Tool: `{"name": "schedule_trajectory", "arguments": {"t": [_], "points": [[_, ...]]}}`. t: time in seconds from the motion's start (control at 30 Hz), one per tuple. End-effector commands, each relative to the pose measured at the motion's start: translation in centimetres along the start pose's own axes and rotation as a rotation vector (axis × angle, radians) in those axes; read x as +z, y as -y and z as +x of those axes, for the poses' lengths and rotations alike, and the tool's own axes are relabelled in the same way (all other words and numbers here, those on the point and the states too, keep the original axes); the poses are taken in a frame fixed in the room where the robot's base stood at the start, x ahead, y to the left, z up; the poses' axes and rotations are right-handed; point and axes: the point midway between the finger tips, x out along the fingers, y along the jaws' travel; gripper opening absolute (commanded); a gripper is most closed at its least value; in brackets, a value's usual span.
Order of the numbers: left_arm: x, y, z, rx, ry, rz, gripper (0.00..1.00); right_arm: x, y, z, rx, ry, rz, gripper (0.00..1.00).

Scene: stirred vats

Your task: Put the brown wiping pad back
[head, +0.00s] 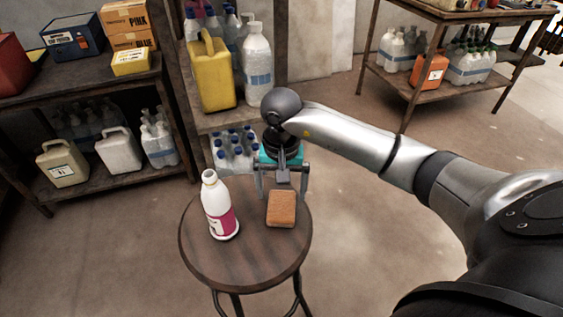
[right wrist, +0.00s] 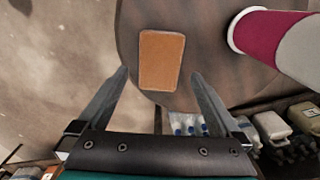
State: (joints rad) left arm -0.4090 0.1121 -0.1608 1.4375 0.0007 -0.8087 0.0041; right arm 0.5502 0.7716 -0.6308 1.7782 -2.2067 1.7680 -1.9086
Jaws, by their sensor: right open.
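The brown wiping pad (head: 281,209) lies flat on the round wooden stool top (head: 232,262), near its right edge. It also shows in the right wrist view (right wrist: 161,60), beyond and between the fingertips. My right gripper (head: 281,190) is open and empty, just above the far side of the pad. In the right wrist view its two fingers (right wrist: 160,78) are spread wider than the pad, which looks untouched. My left gripper is in neither view.
A white bottle with a magenta label (head: 217,208) stands on the stool, left of the pad. Behind the stool is a shelf with a yellow jug (head: 210,75) and several bottles. A dark shelf (head: 100,185) with jugs stands left. Floor is clear at front right.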

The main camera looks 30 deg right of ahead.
Motion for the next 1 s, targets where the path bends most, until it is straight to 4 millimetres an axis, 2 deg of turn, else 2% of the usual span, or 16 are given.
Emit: {"name": "schedule_trajectory", "arguments": {"t": [0.03, 0.3, 0.5, 0.7, 1.0], "points": [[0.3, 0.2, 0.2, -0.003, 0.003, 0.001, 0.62, -0.1, 0.0, -1.0, 0.000, -0.004, -0.001, 1.00], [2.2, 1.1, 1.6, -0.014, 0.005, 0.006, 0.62, -0.1, 0.0, -4.6, 0.000, -0.003, -0.001, 1.00], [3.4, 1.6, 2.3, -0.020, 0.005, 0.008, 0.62, 0.0, 0.0, -6.6, 0.000, -0.001, -0.001, 1.00], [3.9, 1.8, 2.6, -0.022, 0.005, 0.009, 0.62, 0.0, 0.0, -7.3, 0.002, 0.000, 0.000, 1.00], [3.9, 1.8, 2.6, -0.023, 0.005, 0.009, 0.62, 0.0, 0.0, -7.4, 0.001, 0.000, 0.000, 1.00]]}}
